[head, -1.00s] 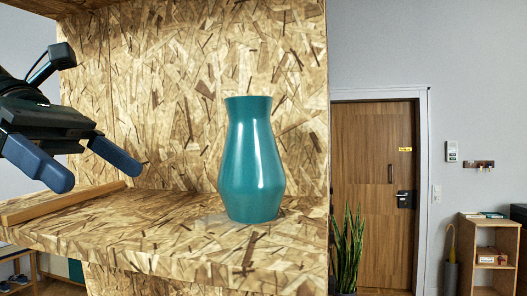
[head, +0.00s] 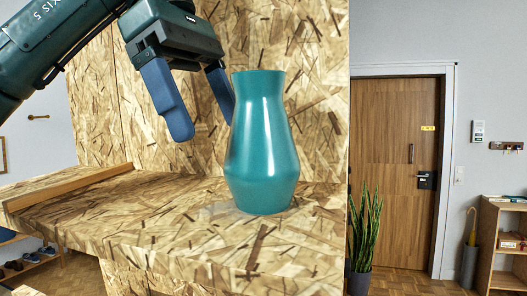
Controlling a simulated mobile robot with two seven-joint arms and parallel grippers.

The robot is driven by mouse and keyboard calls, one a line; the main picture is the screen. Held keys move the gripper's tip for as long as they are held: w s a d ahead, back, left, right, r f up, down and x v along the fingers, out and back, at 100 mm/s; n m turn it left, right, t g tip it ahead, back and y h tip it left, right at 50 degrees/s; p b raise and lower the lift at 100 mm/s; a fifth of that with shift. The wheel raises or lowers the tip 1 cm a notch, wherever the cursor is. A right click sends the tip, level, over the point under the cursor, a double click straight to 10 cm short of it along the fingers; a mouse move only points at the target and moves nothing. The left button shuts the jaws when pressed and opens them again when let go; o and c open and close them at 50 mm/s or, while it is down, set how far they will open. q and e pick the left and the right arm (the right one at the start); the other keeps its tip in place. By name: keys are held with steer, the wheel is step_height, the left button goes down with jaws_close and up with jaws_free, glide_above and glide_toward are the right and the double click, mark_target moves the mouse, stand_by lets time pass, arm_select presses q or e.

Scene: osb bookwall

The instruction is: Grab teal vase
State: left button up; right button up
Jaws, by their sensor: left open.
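The teal vase (head: 262,150) stands upright on the OSB shelf (head: 130,215), near its right side. It is glossy, with a narrow neck, a wide lower body and a flared rim. My left gripper (head: 207,128) is open and empty, with blue fingers pointing down. It is just left of the vase, at about the height of its neck and upper body. The right fingertip shows beside the vase's upper left edge; I cannot tell whether they touch. My right gripper is not in view.
An OSB back panel rises behind the vase. A wooden strip (head: 70,186) runs along the shelf's left side. The shelf surface left of the vase is clear. Beyond the right edge are a plant (head: 365,235), a wooden door (head: 394,170) and a small shelf unit (head: 503,240).

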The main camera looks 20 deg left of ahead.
mark_target(254, 115)
arm_select(q)
steer(key=d, duration=0.2)
steer(key=w+d+p, duration=0.1)
steer(key=d, duration=0.2)
steer(key=shift+w, duration=0.1)
steer(key=shift+d+f, duration=0.1)
steer(key=shift+f, duration=0.45)
steer(key=c, duration=1.3)
